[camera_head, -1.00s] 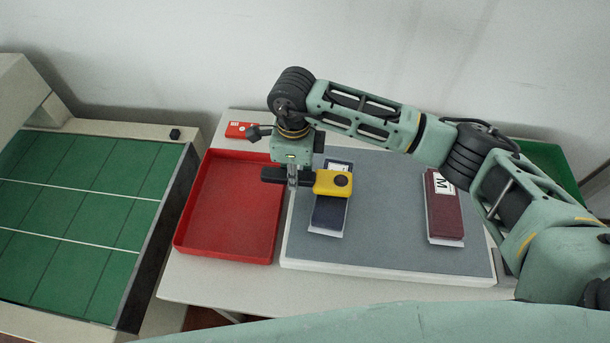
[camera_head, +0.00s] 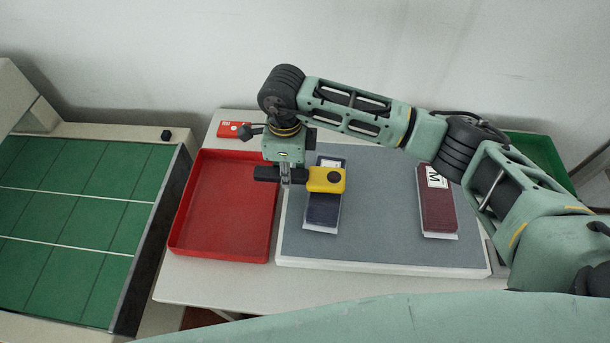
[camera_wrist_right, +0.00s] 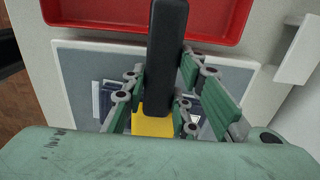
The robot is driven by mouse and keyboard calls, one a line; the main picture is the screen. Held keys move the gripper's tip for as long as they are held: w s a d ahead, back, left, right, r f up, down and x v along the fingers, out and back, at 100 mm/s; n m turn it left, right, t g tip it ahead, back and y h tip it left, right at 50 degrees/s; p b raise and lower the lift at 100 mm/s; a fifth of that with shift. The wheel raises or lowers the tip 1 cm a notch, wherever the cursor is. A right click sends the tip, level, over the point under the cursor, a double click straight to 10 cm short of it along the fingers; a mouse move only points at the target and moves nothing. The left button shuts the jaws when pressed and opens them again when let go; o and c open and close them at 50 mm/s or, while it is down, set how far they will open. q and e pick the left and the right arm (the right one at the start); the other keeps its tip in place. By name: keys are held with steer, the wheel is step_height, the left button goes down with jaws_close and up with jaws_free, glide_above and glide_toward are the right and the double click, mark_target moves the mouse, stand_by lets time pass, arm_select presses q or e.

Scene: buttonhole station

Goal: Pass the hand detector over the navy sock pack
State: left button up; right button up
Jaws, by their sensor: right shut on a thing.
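The navy sock pack (camera_head: 323,212) lies on the left part of the grey mat. The yellow head of the hand detector (camera_head: 326,180) is over the middle of the pack and hides part of it. My right gripper (camera_head: 287,176) is shut on the detector's black handle (camera_head: 266,173). In the right wrist view the handle (camera_wrist_right: 166,60) runs between the fingers, with the yellow head (camera_wrist_right: 152,124) below and parts of the navy pack (camera_wrist_right: 112,97) beside it. Whether the detector touches the pack, I cannot tell. My left gripper is not in view.
A maroon sock pack (camera_head: 438,205) lies on the right of the grey mat (camera_head: 380,220). A red tray (camera_head: 225,215) stands left of the mat, with a small red box (camera_head: 233,129) behind it. A green tray (camera_head: 535,150) is at the back right. A green-topped conveyor (camera_head: 80,200) is at far left.

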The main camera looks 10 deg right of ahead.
steer(key=shift+r, duration=0.15)
step_height(320, 180, up, 6)
steer(key=p, duration=0.3)
steer(key=shift+r, duration=0.25)
steer(key=shift+r+p, duration=0.3)
steer(key=shift+r, duration=0.35)
